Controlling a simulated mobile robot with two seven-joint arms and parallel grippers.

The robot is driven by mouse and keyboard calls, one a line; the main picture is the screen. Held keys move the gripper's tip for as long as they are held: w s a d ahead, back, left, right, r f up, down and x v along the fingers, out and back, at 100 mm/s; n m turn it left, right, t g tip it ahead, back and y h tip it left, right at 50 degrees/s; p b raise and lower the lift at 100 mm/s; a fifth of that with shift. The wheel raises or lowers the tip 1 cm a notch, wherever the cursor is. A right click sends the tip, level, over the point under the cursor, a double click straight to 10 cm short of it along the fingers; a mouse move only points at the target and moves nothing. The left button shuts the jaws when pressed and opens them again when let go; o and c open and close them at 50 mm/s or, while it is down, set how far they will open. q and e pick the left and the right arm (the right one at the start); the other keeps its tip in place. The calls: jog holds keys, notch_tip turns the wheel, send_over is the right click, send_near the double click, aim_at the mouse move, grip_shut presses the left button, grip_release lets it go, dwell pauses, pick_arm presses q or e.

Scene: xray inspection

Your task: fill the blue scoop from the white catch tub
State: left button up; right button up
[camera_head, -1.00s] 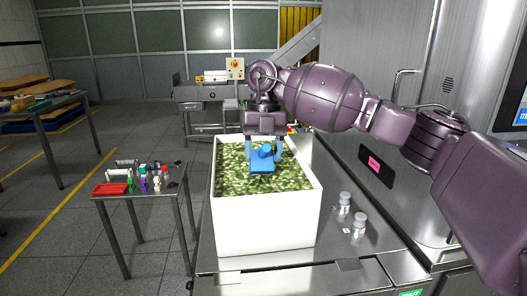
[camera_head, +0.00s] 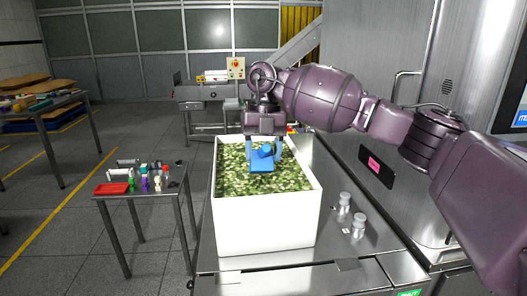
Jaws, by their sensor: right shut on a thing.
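The white catch tub (camera_head: 266,227) stands on the metal table and holds a bed of green leafy pieces (camera_head: 230,176). My right gripper (camera_head: 264,148) points down over the tub and is shut on the blue scoop (camera_head: 262,165). The scoop is at or just above the surface of the green pieces, near the middle of the tub; I cannot tell whether it touches them. Whether anything lies in the scoop is too small to tell. My left gripper is not in view.
Two small lidded jars (camera_head: 345,199) stand on the metal table (camera_head: 365,262) right of the tub. A side table at left holds a red tray (camera_head: 113,188) and several small items. A steel cabinet (camera_head: 400,50) stands at right. The floor at left is open.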

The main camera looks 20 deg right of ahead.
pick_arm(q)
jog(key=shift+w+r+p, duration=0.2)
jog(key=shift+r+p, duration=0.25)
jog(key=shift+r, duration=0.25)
pick_arm(e)
jog(key=shift+w, duration=0.4)
dwell(0.9)
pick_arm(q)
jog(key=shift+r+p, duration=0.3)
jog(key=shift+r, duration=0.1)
pick_arm(e)
jog(key=shift+w+d, duration=0.15)
jog(key=shift+w, duration=0.2)
dwell(0.8)
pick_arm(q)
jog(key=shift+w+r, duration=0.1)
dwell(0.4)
